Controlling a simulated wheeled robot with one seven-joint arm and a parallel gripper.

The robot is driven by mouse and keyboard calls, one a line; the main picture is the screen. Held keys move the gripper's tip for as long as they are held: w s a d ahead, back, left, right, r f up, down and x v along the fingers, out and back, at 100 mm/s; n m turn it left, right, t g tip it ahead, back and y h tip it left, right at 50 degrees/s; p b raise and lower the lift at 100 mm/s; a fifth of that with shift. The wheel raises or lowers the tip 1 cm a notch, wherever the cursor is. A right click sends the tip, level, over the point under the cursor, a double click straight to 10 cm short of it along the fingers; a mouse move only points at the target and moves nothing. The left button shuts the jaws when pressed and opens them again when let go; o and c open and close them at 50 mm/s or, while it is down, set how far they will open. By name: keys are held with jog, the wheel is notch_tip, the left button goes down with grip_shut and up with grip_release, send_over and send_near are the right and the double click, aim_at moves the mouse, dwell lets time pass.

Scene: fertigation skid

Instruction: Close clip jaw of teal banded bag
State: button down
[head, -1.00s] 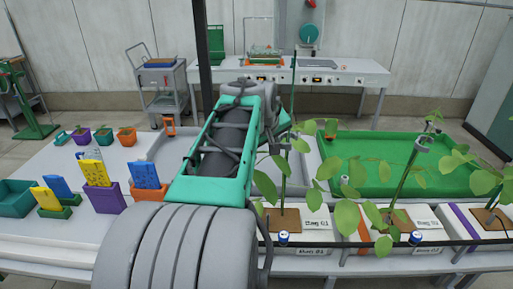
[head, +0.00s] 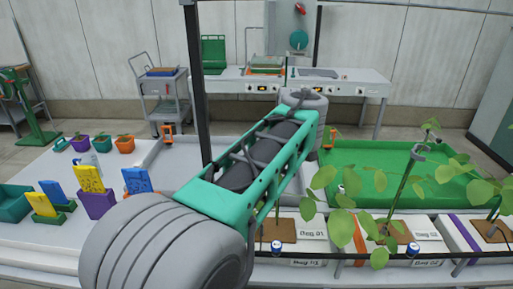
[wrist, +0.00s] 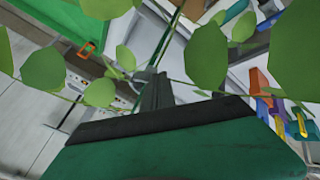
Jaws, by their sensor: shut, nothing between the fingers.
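My gripper (wrist: 158,92) is shut and empty in the wrist view, its dark fingers among leaves and beside a thin dark upright stake or stem (wrist: 165,45). It is hidden behind my arm in the head view. The leftmost white bag (head: 306,232) is partly covered by my arm in the head view. No teal band shows, so I cannot tell for certain that this is the teal banded bag. Its plant is mostly hidden, and I cannot make out its clip jaw. A grey clip (head: 420,152) shows on the middle plant's stem.
The middle bag (head: 408,232) is next to an orange band (head: 361,238), and a purple band (head: 466,228) lies further right. Leaves (head: 342,225) crowd the space over the bags. A green tray (head: 375,160) lies behind. Pots and yellow and blue cards (head: 88,180) stand at left.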

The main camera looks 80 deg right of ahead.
jog(key=shift+w+d, duration=0.1)
jog(key=w+a+r+b, duration=0.1)
jog(key=a+r, duration=0.7)
jog(key=a, duration=0.2)
jog(key=shift+w, duration=0.15)
dwell(0.4)
